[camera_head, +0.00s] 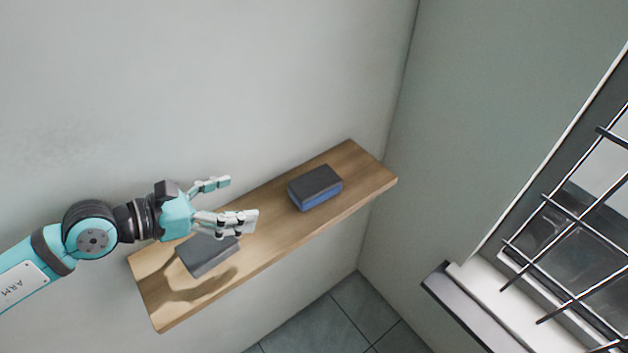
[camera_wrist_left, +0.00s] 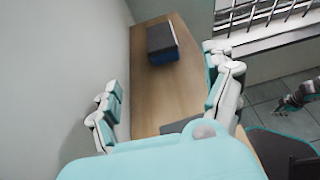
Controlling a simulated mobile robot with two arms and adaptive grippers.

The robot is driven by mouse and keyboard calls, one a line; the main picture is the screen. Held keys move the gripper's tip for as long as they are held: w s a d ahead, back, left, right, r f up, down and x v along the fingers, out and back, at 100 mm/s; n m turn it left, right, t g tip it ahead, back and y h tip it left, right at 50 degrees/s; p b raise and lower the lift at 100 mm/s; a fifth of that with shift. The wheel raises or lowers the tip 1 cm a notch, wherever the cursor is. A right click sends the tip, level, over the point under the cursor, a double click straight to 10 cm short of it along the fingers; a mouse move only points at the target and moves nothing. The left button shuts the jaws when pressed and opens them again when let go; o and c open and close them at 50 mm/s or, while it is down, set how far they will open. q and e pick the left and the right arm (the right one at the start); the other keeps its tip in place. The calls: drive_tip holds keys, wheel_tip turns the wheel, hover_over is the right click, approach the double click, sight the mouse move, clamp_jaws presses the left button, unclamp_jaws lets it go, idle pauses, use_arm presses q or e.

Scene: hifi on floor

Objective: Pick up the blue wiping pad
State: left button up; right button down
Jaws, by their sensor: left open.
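The blue wiping pad (camera_head: 315,190) lies on the wooden shelf, right of its middle, with a dark grey top and blue lower sides. It also shows in the left wrist view (camera_wrist_left: 162,45), ahead of the fingers. My left gripper (camera_head: 232,200) is open and empty above the left part of the shelf. It is to the left of the blue pad and apart from it, with its fingers pointing towards it. A grey pad (camera_head: 208,256) lies below my left gripper and is partly hidden by it. My right gripper is not seen in the head view.
The wooden shelf (camera_head: 290,233) is fixed along the back wall and reaches near the side wall. Bare shelf lies between the two pads. A window with metal bars (camera_head: 570,240) and a sill is at the right. Tiled floor (camera_head: 345,315) shows below.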

use_arm(q)
drive_tip(key=p, duration=0.3)
approach(298, 189)
drive_tip(key=shift+w+d+f, duration=0.1)
drive_tip(key=shift+w+d, duration=0.2)
drive_tip(key=shift+d, duration=0.3)
drive_tip(key=p+x, duration=0.1)
drive_tip(key=x, duration=0.4)
drive_tip(key=shift+w+d+f+p, duration=0.2)
drive_tip(key=shift+f+p, duration=0.15)
drive_tip(key=shift+w+d+f, duration=0.1)
drive_tip(key=shift+d+f, duration=0.05)
drive_tip(key=shift+d, duration=0.05)
drive_tip(key=shift+w+d, duration=0.15)
drive_tip(key=shift+d, duration=0.05)
drive_tip(key=p+x, duration=0.2)
drive_tip(key=x, duration=0.2)
drive_tip(key=shift+w+d, duration=0.1)
drive_tip(key=shift+d, duration=0.15)
drive_tip(key=shift+w+d+f, duration=0.1)
drive_tip(key=shift+d, duration=0.05)
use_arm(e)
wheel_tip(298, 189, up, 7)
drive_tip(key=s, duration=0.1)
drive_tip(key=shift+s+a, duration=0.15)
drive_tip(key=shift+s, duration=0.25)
